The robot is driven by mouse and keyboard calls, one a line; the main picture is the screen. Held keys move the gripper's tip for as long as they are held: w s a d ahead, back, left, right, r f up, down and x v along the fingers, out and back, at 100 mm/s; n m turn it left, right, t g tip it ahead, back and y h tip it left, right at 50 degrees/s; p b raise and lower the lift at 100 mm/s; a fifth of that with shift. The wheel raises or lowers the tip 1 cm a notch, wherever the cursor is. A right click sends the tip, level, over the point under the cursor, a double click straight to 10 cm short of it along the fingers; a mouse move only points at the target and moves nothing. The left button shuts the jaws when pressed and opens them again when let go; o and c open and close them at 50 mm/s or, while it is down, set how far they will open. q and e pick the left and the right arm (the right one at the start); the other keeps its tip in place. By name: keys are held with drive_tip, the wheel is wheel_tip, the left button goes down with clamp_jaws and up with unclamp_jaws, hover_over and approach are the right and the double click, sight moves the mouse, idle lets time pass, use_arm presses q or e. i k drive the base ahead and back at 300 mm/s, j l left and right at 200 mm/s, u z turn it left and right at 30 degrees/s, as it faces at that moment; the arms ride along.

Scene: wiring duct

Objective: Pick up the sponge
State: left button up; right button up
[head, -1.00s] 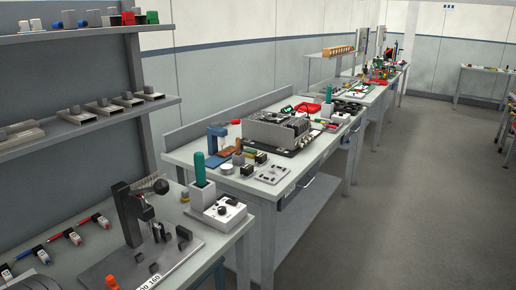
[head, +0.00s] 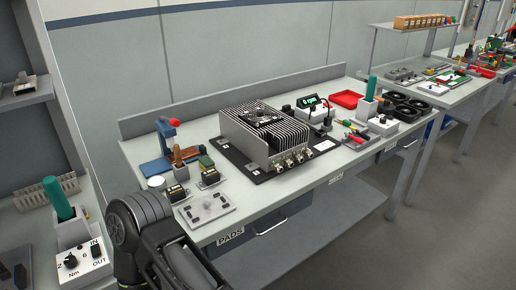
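What looks like the sponge, a small block with a green top and yellowish side (head: 206,163), lies on the middle bench (head: 240,205) in the head view. It is near the bench's left end, behind two small black-and-yellow boxes (head: 193,184) and just right of a brown upright piece (head: 179,157). Part of one of my dark arms shows at the bottom, in front of the bench's left corner. No gripper fingers show, and nothing touches the sponge.
A blue clamp-like tool (head: 167,140) stands behind the sponge. A large finned metal housing (head: 266,130) on a black mat is to its right. A grey plate (head: 205,208) lies near the front edge. A torque tester (head: 82,262) sits on the left bench. Grey floor is open at right.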

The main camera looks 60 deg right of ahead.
sight(205, 163)
drive_tip(key=k+l, duration=0.15)
drive_tip(key=l, duration=0.15)
drive_tip(key=k+l, duration=0.15)
drive_tip(key=l, duration=0.15)
drive_tip(key=k+l, duration=0.1)
drive_tip(key=l, duration=0.2)
drive_tip(key=k+l, duration=0.15)
drive_tip(key=l, duration=0.2)
